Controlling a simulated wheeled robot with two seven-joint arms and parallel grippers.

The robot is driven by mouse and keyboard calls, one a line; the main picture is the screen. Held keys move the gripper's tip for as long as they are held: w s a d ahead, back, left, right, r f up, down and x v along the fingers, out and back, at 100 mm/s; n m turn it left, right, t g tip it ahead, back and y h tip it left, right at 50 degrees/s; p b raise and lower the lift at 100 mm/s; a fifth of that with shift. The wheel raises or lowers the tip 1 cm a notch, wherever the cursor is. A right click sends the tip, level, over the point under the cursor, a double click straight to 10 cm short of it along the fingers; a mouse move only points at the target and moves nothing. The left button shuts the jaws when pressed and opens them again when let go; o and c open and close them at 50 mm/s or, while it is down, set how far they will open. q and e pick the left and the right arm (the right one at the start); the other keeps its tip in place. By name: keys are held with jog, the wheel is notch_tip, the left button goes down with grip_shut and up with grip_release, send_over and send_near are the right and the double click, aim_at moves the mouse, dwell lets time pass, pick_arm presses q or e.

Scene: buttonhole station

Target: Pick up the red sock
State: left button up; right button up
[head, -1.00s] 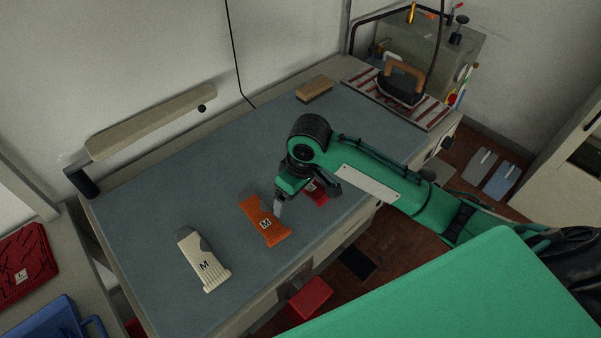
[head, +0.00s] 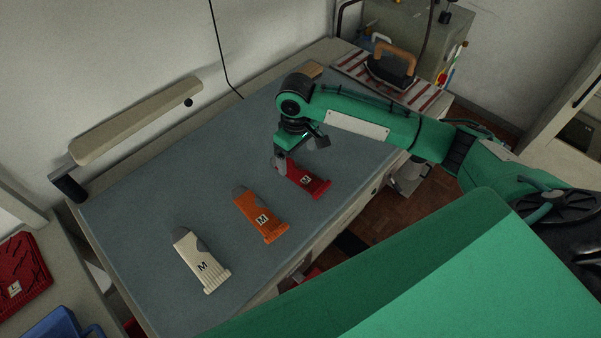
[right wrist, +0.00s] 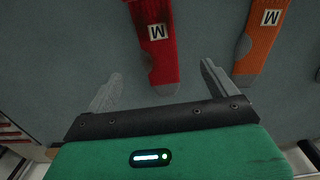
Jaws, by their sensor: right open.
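The red sock (head: 308,180) lies flat on the blue-grey table top, with a white M label and a grey patch at its far end. It also shows in the right wrist view (right wrist: 160,50). My right gripper (head: 283,158) is above the far end of the red sock. In the right wrist view my right gripper (right wrist: 161,72) is open, with the sock's grey-patched end between its two spread fingers as seen from above. Nothing is held. My left gripper is not in view.
An orange sock (head: 258,212) lies left of the red one, also near the right finger in the right wrist view (right wrist: 262,40). A cream sock (head: 198,262) lies farther left. An iron (head: 392,70) rests on a striped pad at the back right. The table (head: 150,215) is otherwise mostly clear.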

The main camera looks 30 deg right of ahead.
aim_at(298, 173)
notch_tip(298, 173, down, 5)
jog(key=shift+s+r+p, duration=0.1)
jog(key=shift+r+p, duration=0.05)
jog(key=shift+p, duration=0.75)
jog(key=shift+f, duration=0.55)
jog(key=c, duration=1.1)
